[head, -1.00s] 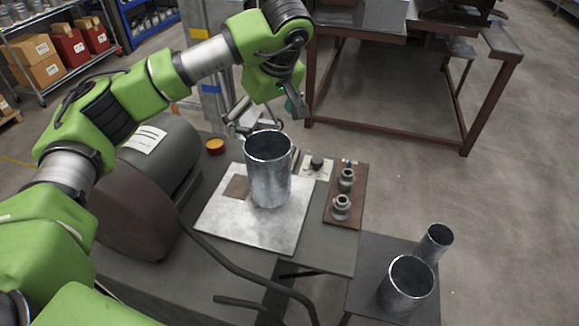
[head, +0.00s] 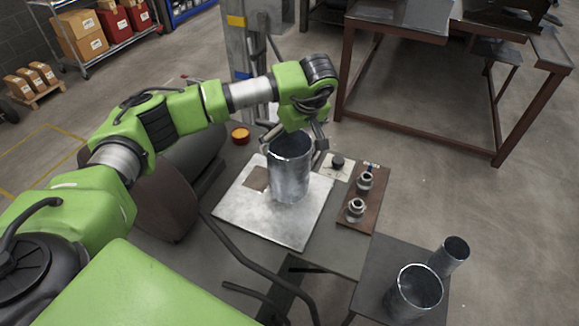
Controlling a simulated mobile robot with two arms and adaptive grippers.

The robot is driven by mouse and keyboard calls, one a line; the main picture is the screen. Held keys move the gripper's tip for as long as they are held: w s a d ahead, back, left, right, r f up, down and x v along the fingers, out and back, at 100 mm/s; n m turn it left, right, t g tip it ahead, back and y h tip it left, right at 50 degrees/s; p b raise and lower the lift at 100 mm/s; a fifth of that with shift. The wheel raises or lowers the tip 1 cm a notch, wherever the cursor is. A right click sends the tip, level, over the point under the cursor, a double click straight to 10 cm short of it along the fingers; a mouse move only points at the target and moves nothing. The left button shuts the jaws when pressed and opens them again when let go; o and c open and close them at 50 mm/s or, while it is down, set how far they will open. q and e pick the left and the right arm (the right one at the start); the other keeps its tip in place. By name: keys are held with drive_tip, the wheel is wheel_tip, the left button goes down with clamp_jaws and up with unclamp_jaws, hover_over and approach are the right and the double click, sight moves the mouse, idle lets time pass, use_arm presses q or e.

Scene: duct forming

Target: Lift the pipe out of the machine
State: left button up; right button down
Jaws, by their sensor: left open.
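A grey metal pipe (head: 289,178) stands upright on a light metal plate (head: 240,210) of the machine, in the middle of the head view. My left gripper (head: 294,144) is at the pipe's top end, pointing down. Its fingers are open, one showing on the left and one on the right of the pipe's rim. I cannot tell whether they touch the pipe. The gripper hides part of the far rim. My right gripper is out of view.
An orange button (head: 240,135) and a black knob (head: 337,162) are near the plate. Two fittings stand on a brown board (head: 371,207) to the right. Two more pipes, one wide (head: 415,292) and one narrow (head: 450,257), stand on a low side table (head: 375,275).

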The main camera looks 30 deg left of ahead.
use_arm(q)
drive_tip(key=shift+x, duration=1.4)
drive_tip(key=c, duration=1.8)
drive_tip(key=shift+o, duration=0.2)
drive_tip(key=shift+r+p, duration=0.15)
drive_tip(key=shift+p, duration=0.15)
